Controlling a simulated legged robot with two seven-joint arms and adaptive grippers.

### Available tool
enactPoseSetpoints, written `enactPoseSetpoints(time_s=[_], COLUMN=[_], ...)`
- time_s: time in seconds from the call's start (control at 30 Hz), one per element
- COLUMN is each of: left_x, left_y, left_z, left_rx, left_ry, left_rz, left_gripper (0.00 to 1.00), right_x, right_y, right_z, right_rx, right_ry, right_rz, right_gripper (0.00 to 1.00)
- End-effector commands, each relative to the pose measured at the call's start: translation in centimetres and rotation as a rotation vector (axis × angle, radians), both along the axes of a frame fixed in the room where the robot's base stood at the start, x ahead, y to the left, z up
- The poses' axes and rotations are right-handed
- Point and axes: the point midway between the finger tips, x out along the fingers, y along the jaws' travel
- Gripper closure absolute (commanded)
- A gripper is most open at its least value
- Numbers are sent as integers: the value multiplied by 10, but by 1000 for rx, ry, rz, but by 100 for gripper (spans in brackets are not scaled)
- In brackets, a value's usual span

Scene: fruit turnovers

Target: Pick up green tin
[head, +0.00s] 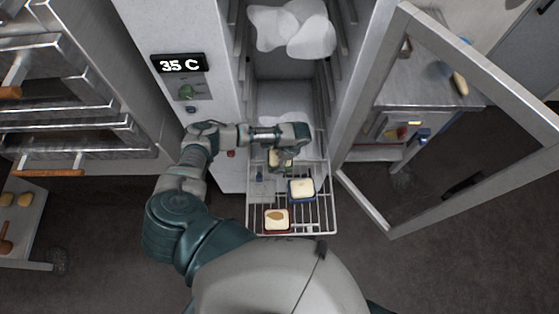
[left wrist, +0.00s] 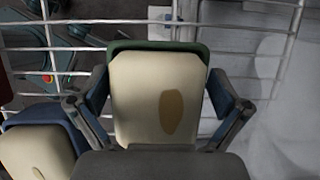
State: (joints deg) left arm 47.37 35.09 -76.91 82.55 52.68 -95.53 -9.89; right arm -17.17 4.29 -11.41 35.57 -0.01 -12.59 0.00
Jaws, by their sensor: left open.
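The green tin (head: 281,166) sits on the wire rack, at the rack's far end by the cabinet opening, partly hidden under my left gripper (head: 284,151). In the left wrist view the green tin (left wrist: 155,46) shows its green rim around pale dough with a brown oval patch. My left gripper (left wrist: 158,92) is open, with one finger on each side of the tin and close to its sides. I cannot tell whether the fingers touch it. My right gripper is not in view.
A blue tin (head: 301,189) and a red tin (head: 276,220) of dough stand nearer on the wire rack (head: 324,222). The blue tin (left wrist: 30,117) is close beside the left finger. The cabinet's glass door (head: 375,95) stands open at right. White cloudy shapes (head: 290,28) hang inside the cabinet.

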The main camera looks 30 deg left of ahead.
Motion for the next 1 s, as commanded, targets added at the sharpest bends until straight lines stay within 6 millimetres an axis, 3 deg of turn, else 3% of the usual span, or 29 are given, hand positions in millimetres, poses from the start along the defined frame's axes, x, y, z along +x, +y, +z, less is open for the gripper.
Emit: enactPoseSetpoints(time_s=[0.03, 0.27, 0.57, 1.0], left_x=[0, 0, 1, 1], left_y=[-1, -1, 0, 0], left_z=[0, 0, 7, 88], left_rx=[0, -1, -3, -3], left_ry=[0, 0, -2, -3], left_rz=[-1, -1, 0, 0], left_gripper=[5, 62, 63, 63], right_x=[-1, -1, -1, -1], right_y=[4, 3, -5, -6], right_z=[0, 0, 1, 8], right_rx=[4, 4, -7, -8], right_ry=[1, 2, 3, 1], right_rz=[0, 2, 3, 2], right_gripper=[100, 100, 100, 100])
